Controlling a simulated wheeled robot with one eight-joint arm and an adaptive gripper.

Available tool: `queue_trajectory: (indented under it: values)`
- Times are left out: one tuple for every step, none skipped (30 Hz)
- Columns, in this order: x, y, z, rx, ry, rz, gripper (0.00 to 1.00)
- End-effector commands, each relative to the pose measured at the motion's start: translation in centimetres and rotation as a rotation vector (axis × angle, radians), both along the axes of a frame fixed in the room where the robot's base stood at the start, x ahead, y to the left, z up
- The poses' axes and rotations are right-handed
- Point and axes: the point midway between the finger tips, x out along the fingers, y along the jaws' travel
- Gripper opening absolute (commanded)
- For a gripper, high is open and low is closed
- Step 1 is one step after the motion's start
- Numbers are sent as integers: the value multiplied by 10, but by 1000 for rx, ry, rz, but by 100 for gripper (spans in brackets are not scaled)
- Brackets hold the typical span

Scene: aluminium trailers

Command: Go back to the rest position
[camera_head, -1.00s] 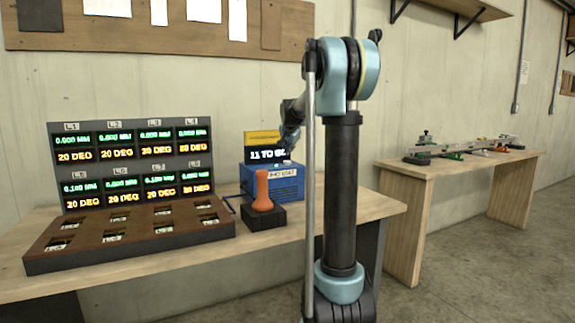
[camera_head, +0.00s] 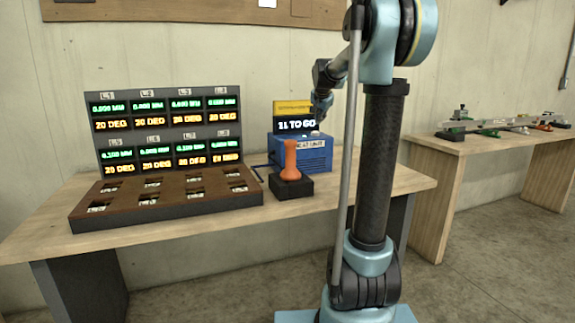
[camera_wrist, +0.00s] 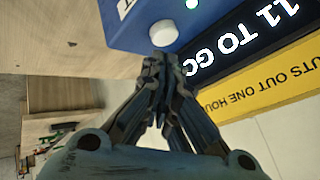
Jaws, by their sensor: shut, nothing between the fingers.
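My gripper (camera_wrist: 160,62) is shut and empty in the wrist view, its fingertips together just beside a white round knob (camera_wrist: 163,33) on the blue heat unit. In the head view my gripper (camera_head: 319,122) is small and partly hidden against the heat unit (camera_head: 305,155), at the unit's right top. I cannot tell whether the tips touch the knob. The unit's display (camera_head: 295,123) reads "11 TO GO", and the yellow sign (camera_wrist: 270,90) shows upside down in the wrist view. My arm stands up in front of the bench, bent over at the top.
An orange handle (camera_head: 290,160) stands upright on a black block in front of the unit. A panel of lit readouts (camera_head: 165,130) with a brown slotted tray (camera_head: 170,205) fills the bench's left. A second bench (camera_head: 480,150) with a rail on it stands at right.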

Motion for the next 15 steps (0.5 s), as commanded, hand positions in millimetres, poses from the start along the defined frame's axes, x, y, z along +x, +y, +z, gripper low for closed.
queue_trajectory:
  values:
    - [-22,-1,-6,-15,21,18,0]
    - [-34,-1,-10,-26,34,31,0]
    - [-51,-1,-16,-39,53,49,0]
    - [-62,-1,-20,-50,67,64,0]
    - [-75,-1,-24,-60,80,78,0]
    - [-91,-1,-30,-74,98,96,0]
    - [-103,-2,-35,-83,112,112,0]
    - [-116,-2,-40,-93,126,126,0]
    - [-132,-2,-47,-106,142,146,0]
    - [-144,-2,-53,-115,157,161,0]
    - [-156,-2,-58,-125,169,177,0]
    - [-172,-2,-66,-136,188,197,0]
    - [-184,-2,-71,-143,201,212,0]
    - [-196,-2,-77,-151,213,229,0]
    - [-212,-1,-85,-162,231,250,0]
